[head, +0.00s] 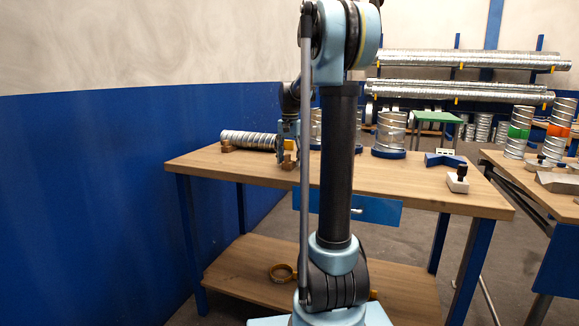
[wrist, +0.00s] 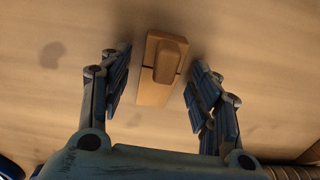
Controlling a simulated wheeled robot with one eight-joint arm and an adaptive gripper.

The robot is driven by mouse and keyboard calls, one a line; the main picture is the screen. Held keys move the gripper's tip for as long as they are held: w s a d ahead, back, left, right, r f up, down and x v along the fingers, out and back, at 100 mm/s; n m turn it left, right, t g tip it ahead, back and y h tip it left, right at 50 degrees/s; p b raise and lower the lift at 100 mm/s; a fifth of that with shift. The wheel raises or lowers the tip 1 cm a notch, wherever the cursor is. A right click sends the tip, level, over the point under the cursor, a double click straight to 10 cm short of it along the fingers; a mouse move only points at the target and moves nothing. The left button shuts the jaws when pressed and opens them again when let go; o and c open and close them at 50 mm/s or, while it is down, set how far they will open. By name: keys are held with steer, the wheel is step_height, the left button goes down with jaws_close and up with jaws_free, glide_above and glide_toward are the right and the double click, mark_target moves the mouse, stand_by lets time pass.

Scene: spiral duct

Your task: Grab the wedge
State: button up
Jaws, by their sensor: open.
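The wedge (wrist: 160,68), a brown wooden block with a raised rounded part on a flat base, lies on the wooden tabletop in the wrist view. My gripper (wrist: 157,74) is open, with one blue finger on each side of the wedge and a visible gap to both; I cannot tell the exact height of the fingertips above the table. In the head view, my gripper (head: 289,150) is low over the workbench (head: 390,180), and a small brown block (head: 289,162) shows right at it, partly hidden by my arm.
A ribbed metal duct (head: 250,140) lies left of my gripper, with another brown block (head: 227,146) at it. A metal duct piece (head: 389,132) stands on the bench at right. A blue angled block (head: 445,160) and a white block with a black knob (head: 458,180) lie further right.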

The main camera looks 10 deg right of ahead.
steer(key=c, duration=1.2)
steer(key=shift+o, duration=0.2)
steer(key=shift+r, duration=0.15)
